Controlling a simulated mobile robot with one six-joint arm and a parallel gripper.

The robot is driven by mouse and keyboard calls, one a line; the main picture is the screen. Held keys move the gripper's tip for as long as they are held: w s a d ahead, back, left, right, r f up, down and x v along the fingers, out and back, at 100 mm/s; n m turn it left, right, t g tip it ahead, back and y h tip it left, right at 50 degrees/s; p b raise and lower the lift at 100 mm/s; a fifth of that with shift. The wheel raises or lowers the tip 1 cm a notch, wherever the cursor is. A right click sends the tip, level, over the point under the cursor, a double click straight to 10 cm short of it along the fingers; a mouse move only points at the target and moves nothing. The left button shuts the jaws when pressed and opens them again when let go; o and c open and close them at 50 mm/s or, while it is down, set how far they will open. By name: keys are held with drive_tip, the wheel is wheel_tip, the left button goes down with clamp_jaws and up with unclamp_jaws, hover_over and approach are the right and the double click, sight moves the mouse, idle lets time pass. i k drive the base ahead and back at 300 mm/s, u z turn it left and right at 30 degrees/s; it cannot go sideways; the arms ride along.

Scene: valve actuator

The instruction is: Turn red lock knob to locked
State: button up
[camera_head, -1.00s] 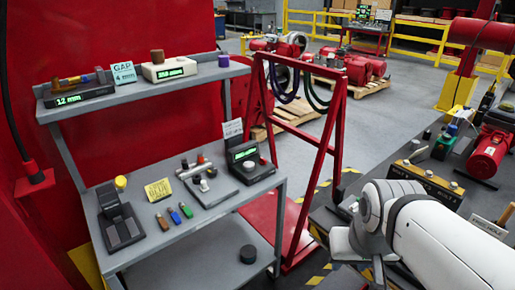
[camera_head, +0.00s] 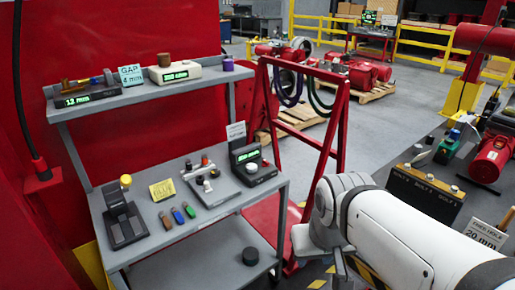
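I cannot pick out a red lock knob for certain. A small red-ended piece (camera_head: 205,160) lies at the back of a grey plate (camera_head: 222,194) on the cart's middle shelf, among dark and pale pieces; it is too small to tell what it is. My white arm enters from the lower right. Its grey end, with my gripper (camera_head: 335,262), is right of the cart, apart from the things on it. The fingers are mostly hidden and too unclear to tell open from shut. I see nothing held.
The grey cart (camera_head: 150,258) also holds a black device with a yellow ball (camera_head: 125,181), a yellow note (camera_head: 162,190) and a display unit (camera_head: 250,165). A red frame (camera_head: 341,130) stands right of it. A dark bench with a labelled box (camera_head: 425,192) is at right.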

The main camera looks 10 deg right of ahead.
sight(265, 163)
drive_tip(key=z, duration=0.1)
drive_tip(key=i, duration=0.95)
drive_tip(key=z, duration=1.6)
drive_tip(key=k, duration=1.1)
drive_tip(key=u, duration=0.4)
drive_tip(key=i, duration=1)
drive_tip(key=u, duration=0.1)
